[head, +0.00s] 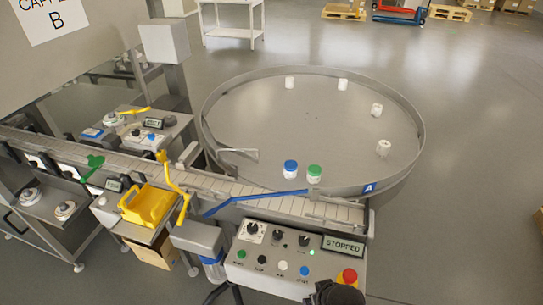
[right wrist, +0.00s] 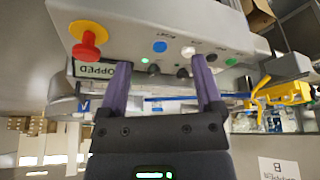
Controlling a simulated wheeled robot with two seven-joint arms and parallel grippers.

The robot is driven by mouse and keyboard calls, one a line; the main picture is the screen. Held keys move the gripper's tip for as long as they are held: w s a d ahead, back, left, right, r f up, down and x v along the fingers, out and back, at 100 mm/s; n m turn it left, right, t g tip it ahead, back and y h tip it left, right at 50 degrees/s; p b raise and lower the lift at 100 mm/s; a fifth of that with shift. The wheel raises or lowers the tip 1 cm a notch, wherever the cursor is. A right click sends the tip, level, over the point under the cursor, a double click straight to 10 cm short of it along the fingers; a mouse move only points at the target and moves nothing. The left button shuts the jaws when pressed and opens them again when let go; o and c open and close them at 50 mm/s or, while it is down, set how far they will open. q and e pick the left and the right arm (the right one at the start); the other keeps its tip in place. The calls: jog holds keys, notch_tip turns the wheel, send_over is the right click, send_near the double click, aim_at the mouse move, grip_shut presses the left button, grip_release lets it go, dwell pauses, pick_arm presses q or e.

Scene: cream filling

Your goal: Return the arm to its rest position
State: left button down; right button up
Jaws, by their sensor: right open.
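My right gripper (right wrist: 160,63) is open and empty in the right wrist view, its two purple fingers apart. In that view the fingers overlap the control panel (right wrist: 225,22) with its red emergency button (right wrist: 88,45); I cannot tell the distance. In the head view a dark part of my right arm (head: 338,294) shows at the bottom edge, just below the red button (head: 347,277) of the panel (head: 290,262). The panel display (head: 343,245) reads STOPPED and a green lamp is lit. My left gripper is not in view.
A round turntable (head: 300,160) carries several white jars, one blue-capped (head: 291,168) and one green-capped (head: 314,173). A conveyor (head: 230,187) with a blue guide rail runs left from it. A yellow bin (head: 147,206) stands at left.

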jog(key=s+d+f+g+b, duration=0.1)
jog(key=s+d+f+b, duration=0.1)
jog(key=s+f+b, duration=0.65)
jog(key=s+d+f+g+b, duration=0.1)
jog(key=s+d+f+b, duration=0.2)
jog(key=f, duration=1.1)
pick_arm(q)
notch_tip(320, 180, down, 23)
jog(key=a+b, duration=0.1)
jog(key=b, duration=1)
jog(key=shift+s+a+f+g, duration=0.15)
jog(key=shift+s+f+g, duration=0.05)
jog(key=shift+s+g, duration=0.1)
pick_arm(e)
jog(key=s+d+f+g+h, duration=0.1)
jog(key=s+f, duration=1.4)
jog(key=s, duration=0.1)
jog(key=shift+s+d+g, duration=0.3)
jog(key=shift+s, duration=0.05)
